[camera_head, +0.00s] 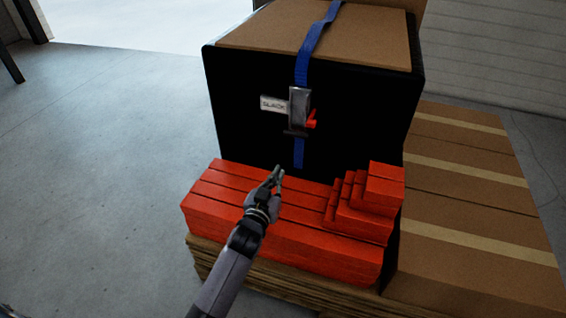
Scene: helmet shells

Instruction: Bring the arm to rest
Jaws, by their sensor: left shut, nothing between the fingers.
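My left gripper (277,173) is shut and empty. It is in front of a large black box (245,125) and over the red stepped blocks (290,245), apart from the strap buckle above. The arm comes in from the bottom left. A blue strap (312,40) runs over the brown top of the box and down its front face. A grey metal buckle (298,105) with a red lever sits on the strap, with a white tag (273,105) beside it that seems to read "SLACK". My right gripper is not in view.
The red blocks and box stand on a wooden pallet (262,283). Brown cartons (470,225) with pale tape bands lie to the right. The grey concrete floor (100,150) on the left is clear. A pale slatted wall (500,50) stands behind.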

